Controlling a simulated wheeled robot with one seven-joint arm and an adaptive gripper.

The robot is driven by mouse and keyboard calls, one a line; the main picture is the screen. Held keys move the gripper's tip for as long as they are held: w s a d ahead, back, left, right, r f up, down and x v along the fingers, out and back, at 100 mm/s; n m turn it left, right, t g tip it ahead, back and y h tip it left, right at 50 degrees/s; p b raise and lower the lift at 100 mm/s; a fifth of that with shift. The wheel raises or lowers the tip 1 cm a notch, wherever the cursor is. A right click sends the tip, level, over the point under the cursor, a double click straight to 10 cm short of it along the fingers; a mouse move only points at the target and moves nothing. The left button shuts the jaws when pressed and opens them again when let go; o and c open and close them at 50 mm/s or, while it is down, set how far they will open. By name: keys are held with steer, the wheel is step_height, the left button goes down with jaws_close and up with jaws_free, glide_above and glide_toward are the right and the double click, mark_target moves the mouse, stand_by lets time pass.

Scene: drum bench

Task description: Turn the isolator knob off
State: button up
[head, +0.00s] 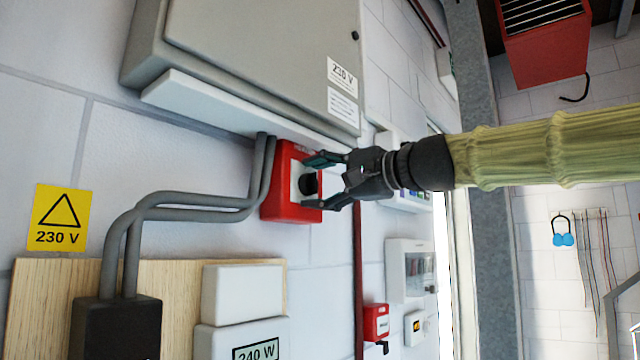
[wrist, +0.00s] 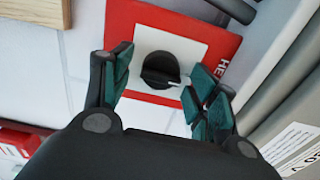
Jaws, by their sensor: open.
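The isolator knob (wrist: 160,69) is a black rotary knob with a pale pointer mark, on a white square plate in a red box (head: 279,210) on the wall. In the wrist view the pointer faces right and slightly down. In the head view the knob (head: 308,184) shows between the fingers. My gripper (head: 325,182) is open. In the wrist view its teal-padded fingers (wrist: 158,82) stand to the left and right of the knob, with a gap on each side. I cannot tell how far the fingertips reach along the knob's depth.
A grey cabinet (head: 250,50) with 230 V labels is beside the red box. A yellow warning sign (head: 60,218) and a wooden board (head: 40,300) are at left. A smaller red box (head: 376,322) is lower right.

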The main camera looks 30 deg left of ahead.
steer(key=shift+d, duration=0.1)
steer(key=d, duration=1.2)
steer(key=shift+s, duration=0.45)
steer(key=shift+a+f, duration=0.1)
